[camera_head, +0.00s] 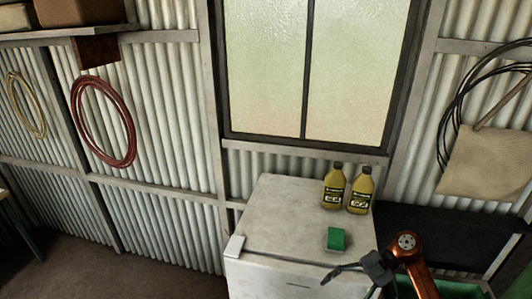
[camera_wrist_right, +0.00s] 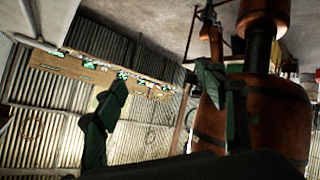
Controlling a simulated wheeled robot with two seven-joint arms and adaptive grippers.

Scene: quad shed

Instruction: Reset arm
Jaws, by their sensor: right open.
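My right gripper (camera_head: 346,288) is at the bottom of the head view, in front of the white fridge-like cabinet, with its fingers pointing left. In the right wrist view its two dark fingers (camera_wrist_right: 162,82) stand wide apart with nothing between them. The orange arm link behind it comes in from the lower right. My left gripper is in neither view.
A green sponge-like block (camera_head: 336,239) and two yellow-green bottles (camera_head: 334,188) (camera_head: 361,193) stand on the white cabinet (camera_head: 275,215). Hoses hang on the corrugated wall (camera_head: 150,100). The cabinet's left top is clear.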

